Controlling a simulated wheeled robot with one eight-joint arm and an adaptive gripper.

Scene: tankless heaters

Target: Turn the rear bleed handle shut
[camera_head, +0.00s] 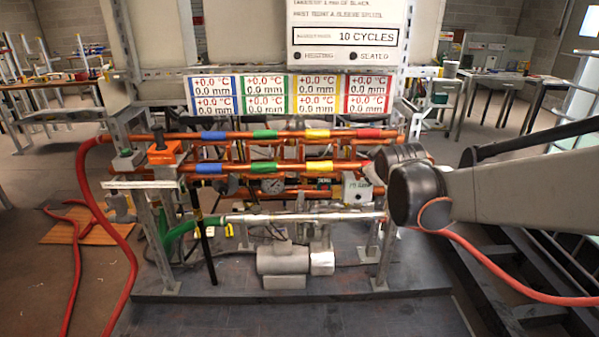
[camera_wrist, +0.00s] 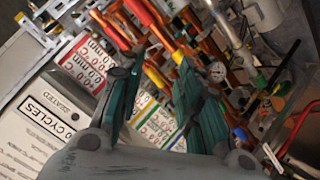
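Copper pipes (camera_head: 300,136) run across the rig in stacked rows, with blue, green, yellow and red bands on them. I cannot clearly pick out the rear bleed handle in either view. An orange block with a black top (camera_head: 161,152) stands at the left end of the pipes. In the wrist view my gripper (camera_wrist: 157,64) is open and empty, its two teal-padded fingers spread apart. Beyond them the banded pipes (camera_wrist: 160,40) show at a slant. The fingers hide part of the pipes. In the head view my arm reaches in from the right, and the gripper itself is hidden.
A round gauge (camera_head: 272,186) sits among the lower pipes. A display panel (camera_head: 290,95) stands behind them. A grey motor (camera_head: 283,260) sits on the dark base plate (camera_head: 210,287). A red hose (camera_head: 95,200) curves down at left, another (camera_head: 500,276) runs off at right.

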